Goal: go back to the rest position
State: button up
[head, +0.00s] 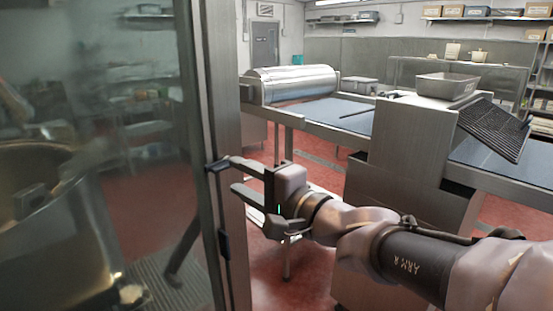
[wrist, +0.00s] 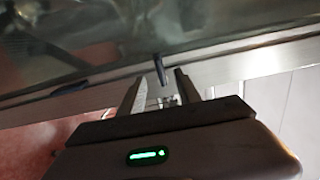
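My gripper (head: 234,175) reaches in from the right in the head view, its fingers pointing left at the metal frame of a glass door (head: 100,130). The fingers are apart, with nothing clamped between them. A short dark handle (wrist: 160,72) on the door frame shows in the wrist view, just ahead of and between my fingertips (wrist: 158,80). It does not look gripped; whether a finger touches it I cannot tell. A large metal kettle (head: 50,225) stands behind the glass at the left.
A metal counter with a steel roller (head: 292,82) stands behind my arm. A steel cabinet (head: 405,150) bears a tray (head: 447,85) and a dark slanted grate (head: 495,128). Red floor (head: 310,240) shows between door and cabinet. A dark fitting (head: 224,245) sits lower on the door frame.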

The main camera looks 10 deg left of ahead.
jog(key=shift+v, duration=1)
jog(key=s+d+f+n+g+h, duration=0.2)
jog(key=s+d+f, duration=0.1)
jog(key=s+f, duration=0.3)
jog(key=s+d+f+n+g+h, duration=0.1)
jog(key=s+d+f+g+h, duration=0.25)
jog(key=s, duration=0.45)
jog(key=s+d+f+h, duration=0.3)
jog(key=d+f, duration=0.1)
jog(key=d, duration=0.3)
jog(key=s+d+f+h, duration=0.3)
jog(key=d+f+h, duration=0.1)
jog(key=d, duration=0.4)
jog(key=shift+s+f+t, duration=0.35)
jog(key=shift+f+t, duration=0.1)
jog(key=shift+f, duration=0.05)
